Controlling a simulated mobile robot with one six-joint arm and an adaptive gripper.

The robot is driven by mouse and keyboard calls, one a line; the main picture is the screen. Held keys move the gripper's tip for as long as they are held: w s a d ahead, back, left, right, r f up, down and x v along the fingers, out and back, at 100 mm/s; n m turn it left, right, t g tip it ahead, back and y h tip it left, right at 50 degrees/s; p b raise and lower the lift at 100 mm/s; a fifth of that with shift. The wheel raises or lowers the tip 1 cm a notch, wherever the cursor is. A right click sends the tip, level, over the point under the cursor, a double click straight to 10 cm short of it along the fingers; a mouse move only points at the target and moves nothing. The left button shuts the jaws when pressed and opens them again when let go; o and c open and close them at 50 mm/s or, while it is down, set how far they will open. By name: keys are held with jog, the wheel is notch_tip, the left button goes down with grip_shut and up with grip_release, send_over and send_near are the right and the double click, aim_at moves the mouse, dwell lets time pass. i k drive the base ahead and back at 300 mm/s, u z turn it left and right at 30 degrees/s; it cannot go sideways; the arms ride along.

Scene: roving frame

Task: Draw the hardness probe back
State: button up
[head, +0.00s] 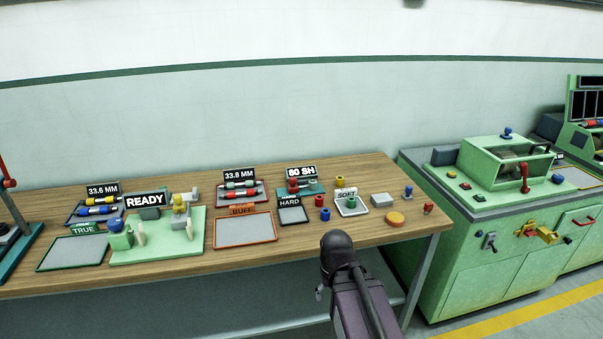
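The hardness tester (303,191) sits at the back of the wooden bench, under a sign reading 80 SH (302,171). It has a teal base and a red-topped part (293,184) at its left, which may be the probe. At this size I cannot tell how far the probe is drawn back or whether it touches a sample. My arm rises at the bottom centre, in front of the bench edge, with its dark rounded joint (338,247) well short of the tester. I cannot make out my gripper's fingers.
Trays marked HARD (293,215) and SOFT (352,209) lie in front of the tester, with small red and blue pieces between them. A BUFF tray (245,233) and a READY fixture (157,238) stand left. A green machine cabinet (497,255) stands right of the bench (300,248).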

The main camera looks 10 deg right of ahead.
aim_at(293, 187)
jog(key=z, duration=0.2)
jog(key=i, duration=1.05)
jog(key=u, duration=0.35)
